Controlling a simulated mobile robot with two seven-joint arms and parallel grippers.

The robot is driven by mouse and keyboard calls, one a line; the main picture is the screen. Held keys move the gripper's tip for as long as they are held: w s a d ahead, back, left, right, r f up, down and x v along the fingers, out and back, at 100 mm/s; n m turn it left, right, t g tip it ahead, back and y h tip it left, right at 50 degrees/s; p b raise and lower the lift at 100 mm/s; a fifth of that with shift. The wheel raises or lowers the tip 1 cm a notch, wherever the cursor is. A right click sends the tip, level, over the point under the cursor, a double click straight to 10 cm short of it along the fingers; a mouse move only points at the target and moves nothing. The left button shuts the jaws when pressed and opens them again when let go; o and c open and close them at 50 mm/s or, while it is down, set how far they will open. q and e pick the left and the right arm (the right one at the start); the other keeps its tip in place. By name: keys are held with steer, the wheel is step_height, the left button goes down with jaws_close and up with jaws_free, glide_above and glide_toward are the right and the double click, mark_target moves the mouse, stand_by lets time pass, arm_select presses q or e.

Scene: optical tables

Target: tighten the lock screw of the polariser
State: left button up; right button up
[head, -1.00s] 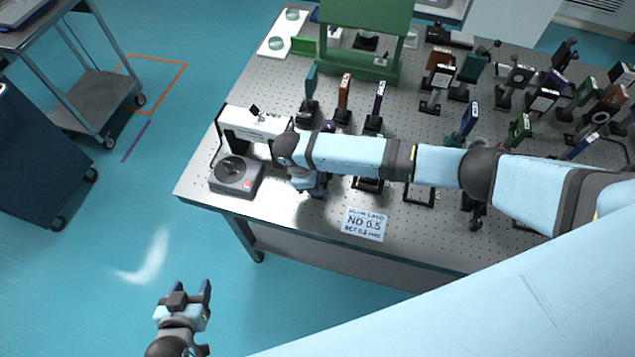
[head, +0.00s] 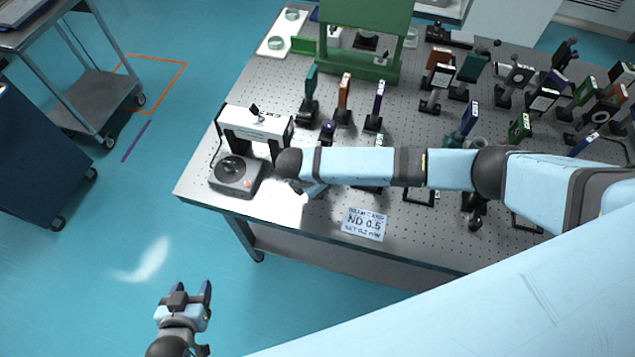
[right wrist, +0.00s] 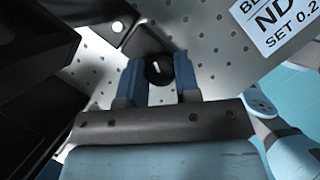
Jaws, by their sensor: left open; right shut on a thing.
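In the right wrist view, my right gripper (right wrist: 159,78) has its two blue fingers on either side of a small black round knob with a white mark, which I take as the lock screw (right wrist: 157,70). The fingers are shut on it. The knob sits at a dark block (right wrist: 146,42), apparently part of the polariser's mount. In the head view, my right arm crosses the table and hides the polariser and most of the right gripper. My left gripper (head: 190,299) is open and empty over the floor, off the table's front left.
A grey box with a black dial (head: 235,174) and a white arch-shaped device (head: 256,124) stand left of my right wrist. Several optic mounts crowd behind and right.

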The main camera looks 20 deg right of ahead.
steer(key=n+t, duration=0.1)
steer(key=n, duration=0.1)
steer(key=n+y, duration=0.1)
steer(key=n, duration=0.2)
steer(key=shift+n+t, duration=0.3)
steer(key=shift+t, duration=0.1)
stand_by(0.4)
steer(key=o, duration=0.9)
steer(key=b+v, duration=0.1)
steer(key=v, duration=1.2)
steer(key=shift+s+d+r+b, duration=0.1)
steer(key=shift+s+r+b, duration=0.2)
steer(key=shift+r, duration=0.1)
